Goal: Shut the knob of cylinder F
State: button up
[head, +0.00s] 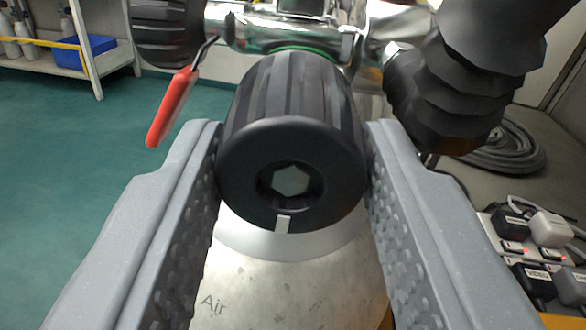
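A black ribbed knob (291,150) with a hex recess in its face fills the middle of the head view. A pale mark sits at the lower edge of its face. The knob is on a chrome valve (280,25) above a pale metal cylinder (290,285) lettered "Air"; no letter F shows. My gripper (292,190) has one grey textured finger on each side of the knob. Both fingers appear to touch its sides, so it looks shut on the knob.
A red-handled lever (172,107) hangs left of the knob. Another black knob (167,30) is at upper left. A black corrugated hose (450,85) is close at right. A shelf with a blue bin (84,52) stands behind. Labelled plugs (545,250) are at lower right.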

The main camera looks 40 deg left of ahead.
jog(key=shift+a, duration=0.25)
jog(key=shift+d+f, duration=0.1)
jog(key=shift+d, duration=0.05)
